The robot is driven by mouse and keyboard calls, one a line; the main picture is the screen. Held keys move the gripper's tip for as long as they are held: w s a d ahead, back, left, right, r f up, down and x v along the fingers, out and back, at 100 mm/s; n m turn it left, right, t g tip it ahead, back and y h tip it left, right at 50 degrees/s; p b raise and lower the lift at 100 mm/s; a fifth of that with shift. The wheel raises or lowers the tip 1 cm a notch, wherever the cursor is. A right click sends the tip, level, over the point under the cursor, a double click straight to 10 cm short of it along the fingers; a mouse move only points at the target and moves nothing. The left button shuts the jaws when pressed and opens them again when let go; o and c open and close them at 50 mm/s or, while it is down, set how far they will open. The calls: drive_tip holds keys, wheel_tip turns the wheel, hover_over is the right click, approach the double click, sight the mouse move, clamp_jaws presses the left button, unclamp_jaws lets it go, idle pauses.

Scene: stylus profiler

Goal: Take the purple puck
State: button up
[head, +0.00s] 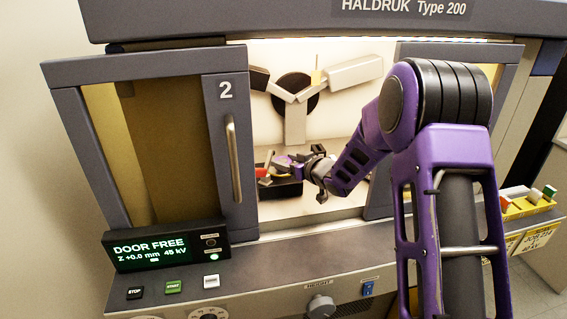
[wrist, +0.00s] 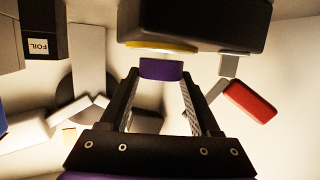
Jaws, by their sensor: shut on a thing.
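The purple puck (wrist: 161,69) shows in the wrist view between the tips of my gripper (wrist: 160,78). The gripper is shut on it. A thin yellow disc (wrist: 160,47) shows just beyond the puck, against a dark block (wrist: 195,22); whether puck and disc touch is hard to tell. In the head view my gripper (head: 284,164) is inside the lit chamber, at a black box (head: 285,189). The puck cannot be made out surely there.
The chamber opening has a door panel (head: 233,150) marked 2 at its left. A dark hub with grey arms (head: 295,95) stands at the chamber's back. A display (head: 160,247) reads DOOR FREE.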

drive_tip(key=s+d, duration=1)
drive_tip(key=s, duration=0.3)
drive_tip(key=shift+d+b, duration=0.25)
drive_tip(key=shift+b, duration=0.05)
drive_tip(key=shift+s, duration=0.1)
drive_tip(key=o, duration=0.7)
clamp_jaws()
